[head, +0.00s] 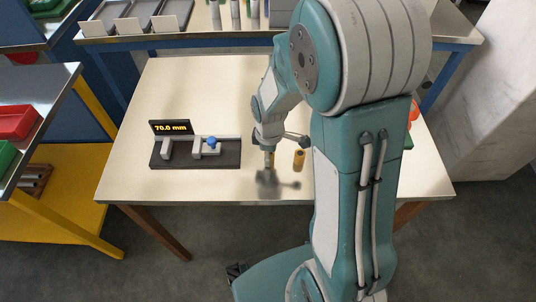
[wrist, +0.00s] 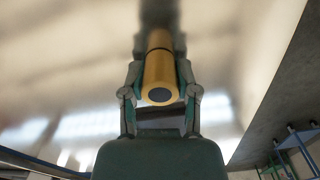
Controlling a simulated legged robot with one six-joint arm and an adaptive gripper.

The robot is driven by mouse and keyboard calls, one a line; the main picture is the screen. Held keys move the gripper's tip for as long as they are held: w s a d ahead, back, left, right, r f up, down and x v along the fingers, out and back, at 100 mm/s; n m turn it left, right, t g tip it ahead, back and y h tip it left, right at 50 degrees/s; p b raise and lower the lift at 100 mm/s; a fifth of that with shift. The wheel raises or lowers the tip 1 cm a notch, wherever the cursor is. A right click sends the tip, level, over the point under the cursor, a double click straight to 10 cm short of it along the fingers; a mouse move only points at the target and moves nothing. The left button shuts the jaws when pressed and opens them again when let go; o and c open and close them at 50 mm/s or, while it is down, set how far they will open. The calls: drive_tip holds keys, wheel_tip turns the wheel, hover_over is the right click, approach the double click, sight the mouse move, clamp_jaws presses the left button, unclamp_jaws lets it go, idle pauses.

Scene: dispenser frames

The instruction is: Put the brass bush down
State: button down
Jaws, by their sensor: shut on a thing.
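My gripper (head: 268,148) is over the front part of the pale table, right of the measuring device. In the wrist view my gripper (wrist: 160,85) is shut on the brass bush (wrist: 160,77), a gold cylinder with a dark bore in its near end. Beyond a dark band more gold shows; I cannot tell if it is the same piece. In the head view a little of the held brass bush (head: 271,160) shows below the fingers, with a blurred shadow on the table beneath. Whether it touches the table I cannot tell.
A second brass cylinder (head: 299,160) stands upright close right of my gripper. An orange-red thing (head: 414,111) is partly hidden by my arm.

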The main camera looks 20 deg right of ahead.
drive_tip(key=shift+d, duration=0.15)
drive_tip(key=shift+c, duration=1.8)
unclamp_jaws()
drive_tip(key=shift+a+f, duration=0.15)
drive_tip(key=shift+a, duration=0.35)
drive_tip(key=shift+d, duration=0.25)
